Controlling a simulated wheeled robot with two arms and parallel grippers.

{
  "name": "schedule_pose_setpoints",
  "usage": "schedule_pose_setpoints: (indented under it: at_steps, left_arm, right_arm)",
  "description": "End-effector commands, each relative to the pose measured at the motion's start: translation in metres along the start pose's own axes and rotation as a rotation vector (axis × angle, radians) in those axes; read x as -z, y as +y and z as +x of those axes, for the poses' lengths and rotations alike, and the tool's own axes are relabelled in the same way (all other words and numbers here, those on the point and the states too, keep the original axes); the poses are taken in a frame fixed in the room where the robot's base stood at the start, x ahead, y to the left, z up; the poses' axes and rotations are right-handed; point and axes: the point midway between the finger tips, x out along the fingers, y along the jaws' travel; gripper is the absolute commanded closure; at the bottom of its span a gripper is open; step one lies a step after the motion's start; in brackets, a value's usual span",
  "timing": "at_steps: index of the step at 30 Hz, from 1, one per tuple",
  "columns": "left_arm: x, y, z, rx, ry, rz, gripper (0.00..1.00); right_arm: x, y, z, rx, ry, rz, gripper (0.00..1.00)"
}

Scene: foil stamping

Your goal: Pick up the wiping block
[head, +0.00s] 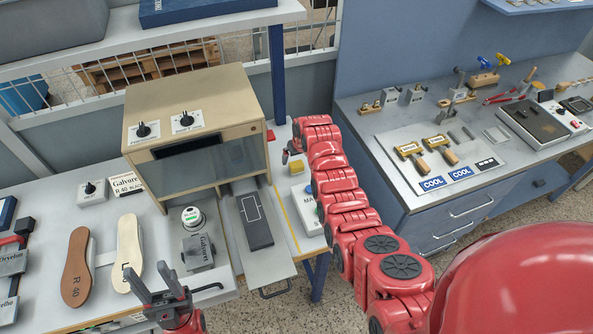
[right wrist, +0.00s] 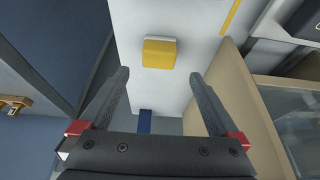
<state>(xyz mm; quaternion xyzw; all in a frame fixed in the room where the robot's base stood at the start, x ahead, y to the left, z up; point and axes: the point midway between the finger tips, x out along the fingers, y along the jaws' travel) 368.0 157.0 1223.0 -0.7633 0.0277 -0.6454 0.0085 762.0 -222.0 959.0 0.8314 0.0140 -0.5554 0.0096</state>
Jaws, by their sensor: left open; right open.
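The wiping block (right wrist: 159,53) is a small yellow block with a whitish layer along one edge. In the right wrist view it sits on the pale table top, ahead of my right gripper (right wrist: 160,78) and roughly in line with the gap between the fingers. The gripper is open, with nothing between its fingers. In the head view the block (head: 296,167) lies to the right of the wooden cabinet, and my right arm passes close by it. My left gripper (head: 158,288) is open and empty at the bottom, near the pale insole (head: 129,252).
The wooden cabinet (head: 196,92) stands left of the block; its side wall is close to the right finger in the right wrist view. A pull-out tray (head: 268,262) bears a dark plate (head: 254,220). A blue bench (head: 440,200) with tools stands right.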

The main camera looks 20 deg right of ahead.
Motion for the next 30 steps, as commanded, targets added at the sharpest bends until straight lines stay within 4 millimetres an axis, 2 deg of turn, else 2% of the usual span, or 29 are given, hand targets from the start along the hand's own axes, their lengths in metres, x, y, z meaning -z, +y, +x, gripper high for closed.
schedule_pose_setpoints:
  at_steps: [1,11,16,19,28,29,30]
  left_arm:
    - [-0.001,0.0,-0.005,0.0,0.0,0.0,0.5]
    - [-0.002,0.001,-0.011,0.0,0.0,0.0,0.5]
    - [-0.004,0.001,-0.025,0.0,0.0,0.0,0.5]
    - [-0.007,0.002,-0.043,0.0,0.0,0.0,0.5]
    - [-0.007,0.002,-0.044,0.0,0.0,0.0,0.5]
    - [-0.007,0.002,-0.044,0.0,0.0,0.0,0.5]
    - [-0.007,0.002,-0.044,0.0,0.0,0.0,0.5]
  right_arm:
    - [-0.002,0.0,0.007,0.001,-0.004,0.0,0.03]
    - [-0.003,0.001,0.021,0.0,-0.001,0.0,0.03]
    - [-0.009,0.003,0.045,0.001,-0.004,0.001,0.03]
    - [-0.008,0.003,0.06,0.0,0.001,0.0,0.03]
    - [-0.006,0.002,0.062,0.001,-0.001,0.0,0.03]
    - [-0.006,0.002,0.062,0.001,-0.001,0.0,0.04]
    - [-0.006,0.002,0.062,0.001,-0.001,0.0,0.11]
